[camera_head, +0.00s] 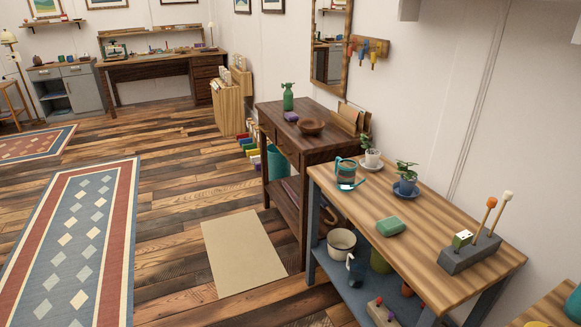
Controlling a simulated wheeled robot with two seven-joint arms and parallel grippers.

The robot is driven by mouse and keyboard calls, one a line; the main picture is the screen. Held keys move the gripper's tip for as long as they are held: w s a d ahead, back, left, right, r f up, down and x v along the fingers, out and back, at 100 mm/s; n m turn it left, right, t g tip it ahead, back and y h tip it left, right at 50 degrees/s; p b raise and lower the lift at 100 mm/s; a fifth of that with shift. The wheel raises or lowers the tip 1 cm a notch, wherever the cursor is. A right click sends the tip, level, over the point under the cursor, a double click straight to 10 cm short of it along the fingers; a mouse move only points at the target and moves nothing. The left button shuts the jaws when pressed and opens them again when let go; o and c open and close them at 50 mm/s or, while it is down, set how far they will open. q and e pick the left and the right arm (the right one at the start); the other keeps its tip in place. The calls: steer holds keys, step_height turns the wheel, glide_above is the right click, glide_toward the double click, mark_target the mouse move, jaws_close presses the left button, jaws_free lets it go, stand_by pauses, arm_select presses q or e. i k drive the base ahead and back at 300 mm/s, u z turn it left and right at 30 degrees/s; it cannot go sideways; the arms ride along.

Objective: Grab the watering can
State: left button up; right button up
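A small teal and brown vessel with a handle (346,171) stands upright at the far left end of the light wooden table (425,220). It looks most like the watering can, but its spout is not clear at this size. A small flat teal item (350,186) lies right in front of it. A dark blue-grey item (356,268) on the shelf below is partly hidden and too small to name surely. Neither of my grippers is in view.
Two potted plants (372,158) (406,174) on saucers, a green block (390,226) and a grey tool holder (469,254) stand on the table. A dark wooden cabinet (310,150) adjoins it. A beige mat (243,252) lies on open floor to the left.

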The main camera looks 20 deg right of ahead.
mark_target(345, 169)
steer(key=u, duration=0.5)
steer(key=i, duration=1.3)
steer(key=u, duration=0.05)
